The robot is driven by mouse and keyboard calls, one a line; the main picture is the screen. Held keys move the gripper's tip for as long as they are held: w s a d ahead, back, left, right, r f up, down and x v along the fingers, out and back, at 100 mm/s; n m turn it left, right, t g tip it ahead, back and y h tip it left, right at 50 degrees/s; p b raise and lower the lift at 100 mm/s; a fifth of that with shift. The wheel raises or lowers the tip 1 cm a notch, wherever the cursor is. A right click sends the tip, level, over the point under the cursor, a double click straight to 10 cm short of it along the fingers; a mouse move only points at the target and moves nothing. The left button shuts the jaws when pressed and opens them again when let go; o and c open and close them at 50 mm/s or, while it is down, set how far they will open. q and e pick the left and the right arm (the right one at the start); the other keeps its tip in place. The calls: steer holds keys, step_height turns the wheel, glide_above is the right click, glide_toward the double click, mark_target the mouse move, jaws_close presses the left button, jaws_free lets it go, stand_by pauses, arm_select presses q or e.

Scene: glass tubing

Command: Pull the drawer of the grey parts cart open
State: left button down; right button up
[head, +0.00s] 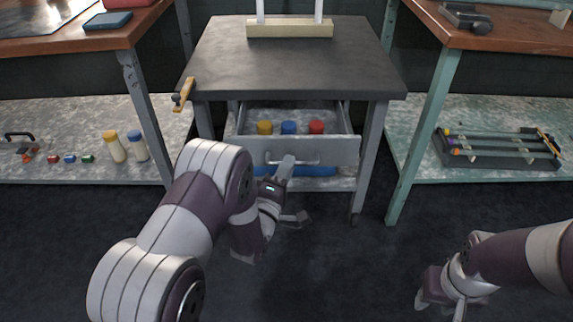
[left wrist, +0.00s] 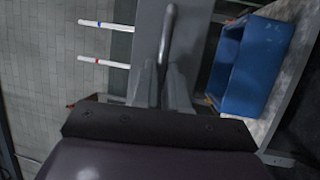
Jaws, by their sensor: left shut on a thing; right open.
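The grey parts cart (head: 300,65) stands in the middle of the head view. Its drawer (head: 335,150) is partly open, with a yellow part (head: 264,127), a blue part (head: 288,127) and a red part (head: 316,126) inside. My left gripper (head: 287,162) is shut on the bar handle (head: 305,161) of the drawer front. In the left wrist view the handle (left wrist: 168,35) runs between the fingers (left wrist: 162,90), against the grey drawer front (left wrist: 146,45). My right gripper (head: 445,297) is open and empty, low at the right over the floor.
A blue bin (head: 312,171) sits on the cart's lower shelf, below the drawer; the left wrist view shows it too (left wrist: 250,65). A yellow clamp (head: 183,93) is at the cart top's left edge. Benches (head: 60,40) (head: 500,35) flank the cart. The floor in front is clear.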

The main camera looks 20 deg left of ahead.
arm_select(q)
steer(key=c, duration=1.2)
jaws_free()
steer(key=shift+o, duration=0.2)
steer(key=p+v, duration=0.2)
steer(key=v, duration=1)
steer(key=shift+s, duration=0.35)
steer(key=shift+f, duration=0.15)
